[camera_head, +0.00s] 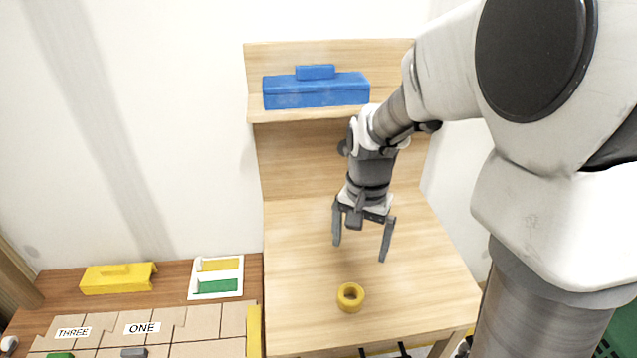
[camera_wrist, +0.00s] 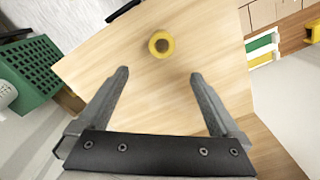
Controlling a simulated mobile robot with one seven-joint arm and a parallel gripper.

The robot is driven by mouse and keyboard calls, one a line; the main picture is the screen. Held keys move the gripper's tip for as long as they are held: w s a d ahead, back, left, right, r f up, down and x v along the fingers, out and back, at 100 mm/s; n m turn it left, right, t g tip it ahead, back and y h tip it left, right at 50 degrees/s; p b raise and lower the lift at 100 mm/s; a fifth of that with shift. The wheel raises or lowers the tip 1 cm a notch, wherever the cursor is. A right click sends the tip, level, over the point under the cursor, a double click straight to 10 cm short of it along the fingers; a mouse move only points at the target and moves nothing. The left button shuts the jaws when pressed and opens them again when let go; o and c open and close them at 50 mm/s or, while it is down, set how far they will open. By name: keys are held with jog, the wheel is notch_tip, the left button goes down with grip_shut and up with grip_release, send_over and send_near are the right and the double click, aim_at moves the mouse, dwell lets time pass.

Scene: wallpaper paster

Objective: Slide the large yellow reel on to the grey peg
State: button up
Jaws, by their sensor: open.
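A yellow reel (camera_head: 350,297), ring-shaped with a hole through its middle, stands alone on the light wooden table (camera_head: 300,270). It also shows in the wrist view (camera_wrist: 161,44), beyond my fingertips and between their lines. My gripper (camera_head: 362,252) is open and empty above the table, behind the reel and apart from it. Its two fingers spread wide in the wrist view (camera_wrist: 158,74). A small grey piece (camera_head: 134,352) shows at the bottom edge among the cardboard compartments; I cannot tell whether it is the grey peg.
A blue box (camera_head: 316,91) sits on the shelf above the table. At left are a yellow box (camera_head: 118,279), a white tray (camera_head: 216,278) with yellow and green parts, and labelled cardboard compartments (camera_head: 190,325). A green crate (camera_wrist: 42,72) stands beyond the table. The table around the reel is clear.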

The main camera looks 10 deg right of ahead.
jog(key=b, duration=0.3)
send_over(351, 294)
jog(key=s, duration=0.2)
notch_tip(351, 294, down, 12)
jog(key=shift+w+a+f, duration=0.1)
jog(key=shift+f, duration=0.15)
jog(key=shift+a+f+b, duration=0.2)
jog(key=shift+f+b, duration=0.45)
jog(key=shift+f, duration=2.05)
jog(key=shift+c, duration=0.2)
jog(key=c, duration=1.2)
jog(key=shift+c, duration=0.2)
jog(key=shift+w+r, duration=0.1)
